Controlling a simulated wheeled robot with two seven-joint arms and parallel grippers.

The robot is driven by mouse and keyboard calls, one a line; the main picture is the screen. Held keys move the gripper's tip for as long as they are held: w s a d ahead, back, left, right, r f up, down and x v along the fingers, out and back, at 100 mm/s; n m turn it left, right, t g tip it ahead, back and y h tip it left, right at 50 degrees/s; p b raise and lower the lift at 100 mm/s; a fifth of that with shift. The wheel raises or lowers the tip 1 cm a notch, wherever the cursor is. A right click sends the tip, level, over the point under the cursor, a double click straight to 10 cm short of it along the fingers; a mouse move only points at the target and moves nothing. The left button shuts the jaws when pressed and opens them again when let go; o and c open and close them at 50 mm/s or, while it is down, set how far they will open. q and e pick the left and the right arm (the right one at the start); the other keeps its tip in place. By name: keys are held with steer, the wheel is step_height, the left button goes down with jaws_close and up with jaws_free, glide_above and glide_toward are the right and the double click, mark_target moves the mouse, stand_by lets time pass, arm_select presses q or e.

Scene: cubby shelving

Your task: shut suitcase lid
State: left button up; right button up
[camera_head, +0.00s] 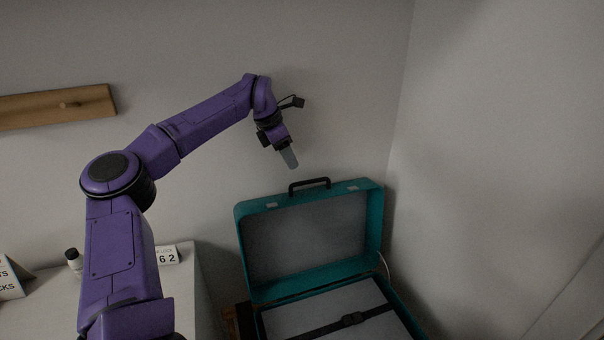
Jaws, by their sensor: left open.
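A teal suitcase (250,275) stands open in the corner, its lower part cut off by the bottom edge of the head view. Its lid (376,222) is raised upright, with a grey lining facing me and a black handle (309,184) on its top edge. A black strap with a buckle (352,319) crosses the grey inside of the base. My left gripper (290,159) is above the lid's top edge, just up and left of the handle, apart from it and holding nothing that I can see. My right gripper is out of view.
A light table (205,300) at lower left bears a dark-capped bottle (75,262), a small block calendar (167,256) and a lettered box (10,280). A wooden peg rail (40,106) hangs on the back wall. A wall stands close on the right of the suitcase.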

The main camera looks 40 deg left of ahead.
mark_target(302, 182)
arm_select(q)
steer(key=p+x, duration=0.1)
steer(key=x, duration=0.6)
steer(key=shift+w+f, duration=0.2)
steer(key=shift+d+f, duration=0.1)
steer(key=shift+f, duration=0.25)
steer(key=shift+w, duration=0.1)
jaws_close()
